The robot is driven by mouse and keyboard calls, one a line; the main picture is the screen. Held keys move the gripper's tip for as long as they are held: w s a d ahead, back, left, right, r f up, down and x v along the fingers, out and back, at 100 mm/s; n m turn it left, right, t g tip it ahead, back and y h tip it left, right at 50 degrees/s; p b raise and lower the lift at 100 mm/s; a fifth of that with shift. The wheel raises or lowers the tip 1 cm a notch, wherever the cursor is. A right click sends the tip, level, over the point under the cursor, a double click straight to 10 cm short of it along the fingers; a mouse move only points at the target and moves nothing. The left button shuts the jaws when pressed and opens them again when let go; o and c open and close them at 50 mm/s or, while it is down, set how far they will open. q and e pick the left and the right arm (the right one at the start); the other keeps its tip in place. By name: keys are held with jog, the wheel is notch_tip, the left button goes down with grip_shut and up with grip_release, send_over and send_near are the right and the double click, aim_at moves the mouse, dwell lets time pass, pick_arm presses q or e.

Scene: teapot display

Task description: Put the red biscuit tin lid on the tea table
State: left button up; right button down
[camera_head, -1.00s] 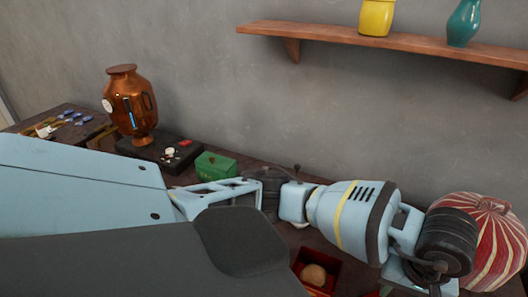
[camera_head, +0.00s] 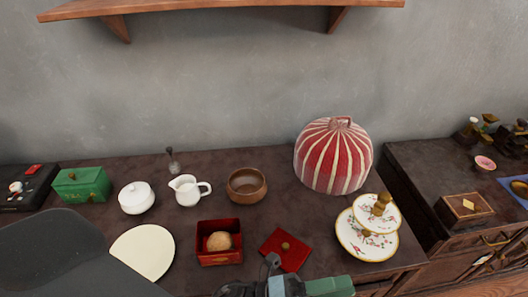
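The red biscuit tin lid (camera_head: 299,258) is a square red plate with a small gold knob. It lies on the dark tea table (camera_head: 195,222), to the right of the open red tin (camera_head: 207,256), apart from it. The tin holds a round brown biscuit or bun (camera_head: 219,241). The fingers cannot be made out.
A cream round plate (camera_head: 146,250), white sugar pot (camera_head: 136,197), white jug (camera_head: 187,190) and brown bowl (camera_head: 247,185) stand left and behind. A striped red cosy (camera_head: 333,155) and a tiered floral stand (camera_head: 366,240) are on the right. A green box (camera_head: 82,184) is far left.

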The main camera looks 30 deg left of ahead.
pick_arm(q)
jog(key=s+a+f+n+t+y, duration=0.1)
jog(key=s+a+f+n+y, duration=0.1)
jog(key=a+f+n+y, duration=0.6)
jog(key=s+a+f+n+t+y, duration=0.25)
jog(key=a+f+n+y, duration=0.3)
jog(key=f+n, duration=0.55)
jog(key=s+a+f+n+g+y, duration=0.2)
jog(key=s+a+f+n+g, duration=0.1)
jog(key=s, duration=0.5)
jog(key=s+a+f+n+g+y, duration=0.1)
jog(key=s+a+f+n+g, duration=0.2)
jog(key=s+f+n, duration=0.3)
jog(key=s+g, duration=0.1)
jog(key=s, duration=0.2)
jog(key=shift+f+n+y, duration=0.3)
jog(key=shift+n+y, duration=0.05)
jog(key=shift+n, duration=0.05)
jog(key=shift+a, duration=0.15)
